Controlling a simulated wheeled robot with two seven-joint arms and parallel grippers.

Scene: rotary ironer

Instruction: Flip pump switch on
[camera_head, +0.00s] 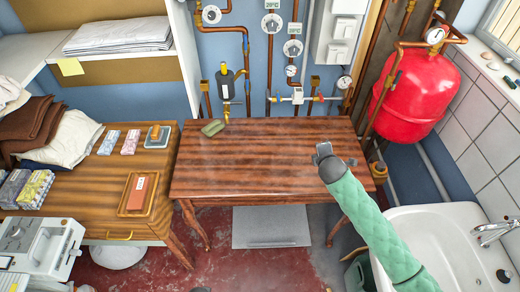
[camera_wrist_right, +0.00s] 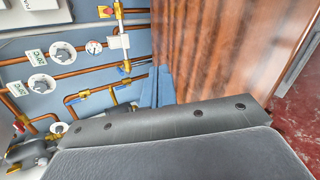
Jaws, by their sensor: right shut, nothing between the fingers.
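A white switch panel (camera_head: 340,30) with several rocker-like plates hangs on the blue back wall. I cannot tell which plate is the pump switch, or whether it is on or off. A dark cylindrical unit that may be the pump (camera_head: 226,84) sits among the copper pipes to the left. My right gripper (camera_head: 323,150), on the green-sleeved arm, is over the right part of the wooden table, below and apart from the panel. It is shut and empty. In the right wrist view its blue-grey fingertips (camera_wrist_right: 157,88) point toward the pipework. My left gripper is not visible.
Gauges and copper pipes (camera_head: 270,60) line the wall. A red tank (camera_head: 417,97) and a white sink (camera_head: 435,235) stand at the right.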

